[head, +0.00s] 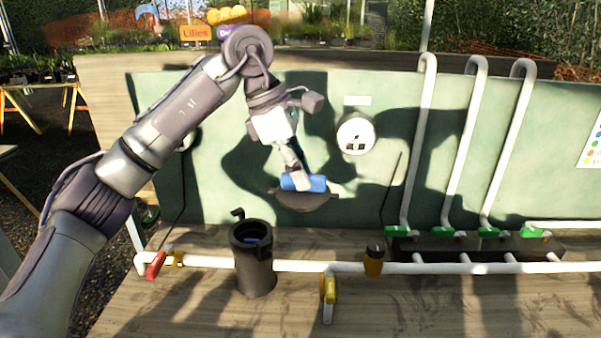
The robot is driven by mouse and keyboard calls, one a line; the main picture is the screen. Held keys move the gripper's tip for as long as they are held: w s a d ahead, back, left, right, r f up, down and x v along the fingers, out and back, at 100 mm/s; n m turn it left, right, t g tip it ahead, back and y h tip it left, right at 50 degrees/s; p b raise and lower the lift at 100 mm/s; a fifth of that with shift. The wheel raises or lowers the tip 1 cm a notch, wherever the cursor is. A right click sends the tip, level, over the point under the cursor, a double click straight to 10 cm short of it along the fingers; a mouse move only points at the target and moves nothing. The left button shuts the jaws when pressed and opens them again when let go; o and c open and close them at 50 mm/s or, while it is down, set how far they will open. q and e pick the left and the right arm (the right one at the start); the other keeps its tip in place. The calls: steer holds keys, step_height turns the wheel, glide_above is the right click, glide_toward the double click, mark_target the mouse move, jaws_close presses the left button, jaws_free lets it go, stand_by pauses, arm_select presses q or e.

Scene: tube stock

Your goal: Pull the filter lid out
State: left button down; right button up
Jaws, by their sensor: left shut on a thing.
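My left gripper (299,172) is shut on the blue handle of the filter lid (305,201). The lid is a dark round disc with small side tabs, held slightly tilted in the air. The black filter housing (256,275) stands upright on the wooden bench, below and to the left of the lid. Its top is open, with a hook-like piece on the rim and something blue inside. The lid is apart from the housing. My right gripper is not in view.
A white pipe (303,266) runs along the bench past the housing. A red valve handle (155,265), a yellow valve (329,289) and an orange fitting (374,261) sit along it. Green valves (447,232) and upright white pipes stand right. A green panel (237,190) closes the back.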

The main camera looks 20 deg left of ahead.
mark_target(312, 176)
arm_select(q)
steer(key=shift+r+p, duration=1.65)
steer(key=shift+r, duration=0.45)
